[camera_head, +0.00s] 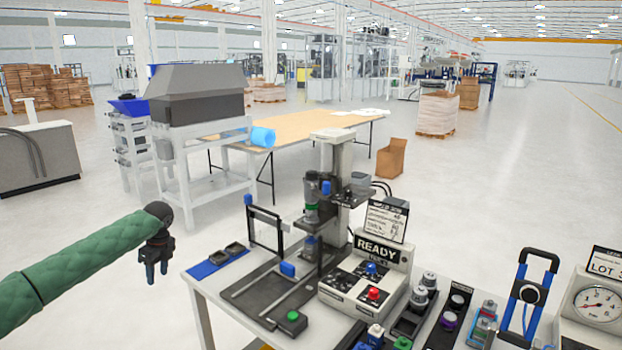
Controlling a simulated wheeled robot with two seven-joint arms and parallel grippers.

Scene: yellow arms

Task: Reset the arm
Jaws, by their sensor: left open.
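My left gripper (157,270) hangs at the end of my left arm, which comes in from the left in a green quilted sleeve (85,258). The gripper is dark, points down and is open and empty. It is in the air to the left of the workbench (205,281), apart from the bench and everything on it. My right arm and gripper do not show.
The bench holds a press (336,185), a control box (365,290) marked READY, a blue mat (215,264), a dial gauge (597,304) and several small parts. A wooden table (300,125) and a grey machine (195,95) stand behind.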

